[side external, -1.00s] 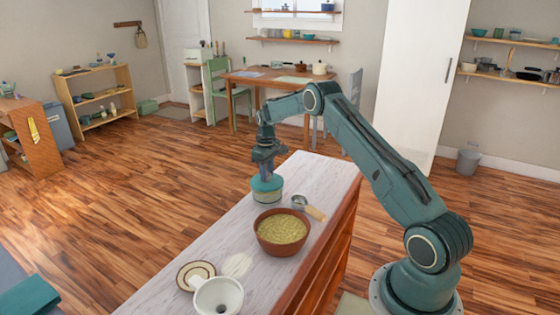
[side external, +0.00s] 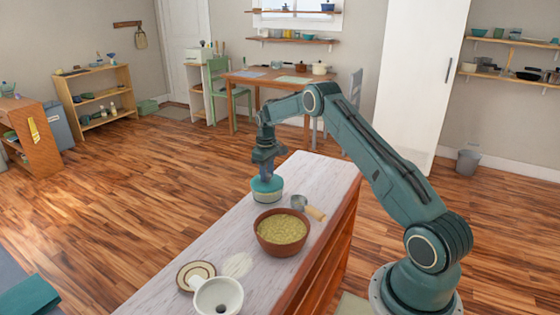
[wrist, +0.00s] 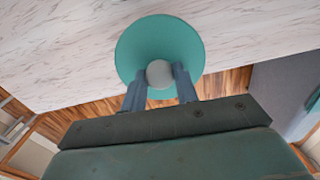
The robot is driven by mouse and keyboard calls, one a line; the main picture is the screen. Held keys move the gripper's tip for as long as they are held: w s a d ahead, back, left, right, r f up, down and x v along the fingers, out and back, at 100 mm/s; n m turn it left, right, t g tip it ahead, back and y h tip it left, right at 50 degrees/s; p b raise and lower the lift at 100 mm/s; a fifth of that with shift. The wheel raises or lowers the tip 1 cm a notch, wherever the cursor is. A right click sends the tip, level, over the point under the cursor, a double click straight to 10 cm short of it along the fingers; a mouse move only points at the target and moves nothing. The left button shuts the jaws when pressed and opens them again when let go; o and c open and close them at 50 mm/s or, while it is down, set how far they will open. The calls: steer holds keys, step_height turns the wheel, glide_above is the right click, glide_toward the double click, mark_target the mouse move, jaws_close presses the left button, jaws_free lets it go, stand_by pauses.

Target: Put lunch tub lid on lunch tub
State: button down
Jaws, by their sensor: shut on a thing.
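The lunch tub lid (side external: 267,183) is a teal disc with a pale round knob (wrist: 160,74), seen from above in the wrist view (wrist: 160,38). The lunch tub (side external: 267,197) is a pale tub on the counter near its far end. The lid sits over the tub's top, and no clear gap shows between them in the side view. My gripper (wrist: 159,75) is shut on the lid's knob, a finger on each side, and it points down above the tub in the side view (side external: 267,173). The lid hides the tub in the wrist view.
The pale counter (side external: 190,255) also holds a brown bowl of grain (side external: 282,231) and a small metal scoop with a wooden handle (side external: 307,207) close to the tub.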

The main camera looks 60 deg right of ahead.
steer(key=shift+f, duration=0.55)
stand_by(0.4)
steer(key=c, duration=1)
jaws_free()
steer(key=shift+r, duration=0.85)
steer(key=shift+r, duration=0.35)
steer(key=shift+r, duration=0.7)
steer(key=shift+r, duration=0.7)
steer(key=shift+r, duration=0.35)
